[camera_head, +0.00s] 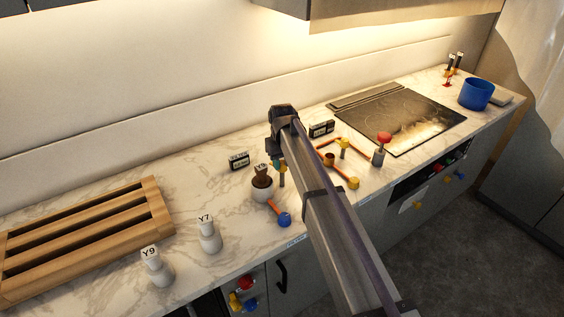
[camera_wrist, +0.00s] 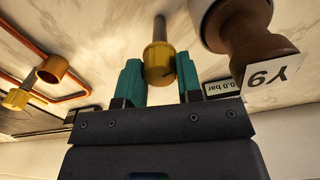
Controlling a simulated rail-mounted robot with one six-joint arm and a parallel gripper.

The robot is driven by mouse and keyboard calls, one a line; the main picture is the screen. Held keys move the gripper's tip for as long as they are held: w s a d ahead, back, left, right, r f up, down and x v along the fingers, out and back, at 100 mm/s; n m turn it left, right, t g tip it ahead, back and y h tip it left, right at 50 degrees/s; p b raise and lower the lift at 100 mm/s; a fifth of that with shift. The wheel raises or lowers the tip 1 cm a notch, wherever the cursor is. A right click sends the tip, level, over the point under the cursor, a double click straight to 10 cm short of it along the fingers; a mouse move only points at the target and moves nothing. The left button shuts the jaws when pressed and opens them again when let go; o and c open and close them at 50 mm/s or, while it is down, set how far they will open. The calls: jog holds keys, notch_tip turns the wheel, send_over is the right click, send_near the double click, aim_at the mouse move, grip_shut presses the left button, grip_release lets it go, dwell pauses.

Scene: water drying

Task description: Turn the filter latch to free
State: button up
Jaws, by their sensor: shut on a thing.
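In the wrist view, a yellow knob (camera_wrist: 158,65) sits on a thin post between my gripper's two teal fingers. My gripper (camera_wrist: 158,80) is shut on this yellow knob; its sides are partly hidden by the fingers. In the head view my gripper (camera_head: 279,164) is over the counter beside a brown-and-white pot (camera_head: 262,188), and my arm hides much of that spot. No part is marked as the filter latch, so I cannot tell whether this knob is it. An orange lever with a blue knob (camera_head: 284,220) lies nearer the counter's front edge.
The tagged pot (camera_wrist: 240,35) stands close to my right finger. Small gauges (camera_head: 239,161) stand behind. Orange pipes with yellow fittings (camera_head: 344,145) and a red-topped post (camera_head: 384,138) are right of my arm. White bottles (camera_head: 210,238) and a wooden rack (camera_head: 150,205) stand left.

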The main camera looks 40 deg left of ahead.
aim_at(282, 162)
jog(key=shift+m, duration=1.6)
jog(key=o, duration=0.9)
notch_tip(282, 162, up, 11)
jog(key=p, duration=1)
jog(key=shift+f+p, duration=0.1)
jog(key=shift+p, duration=0.3)
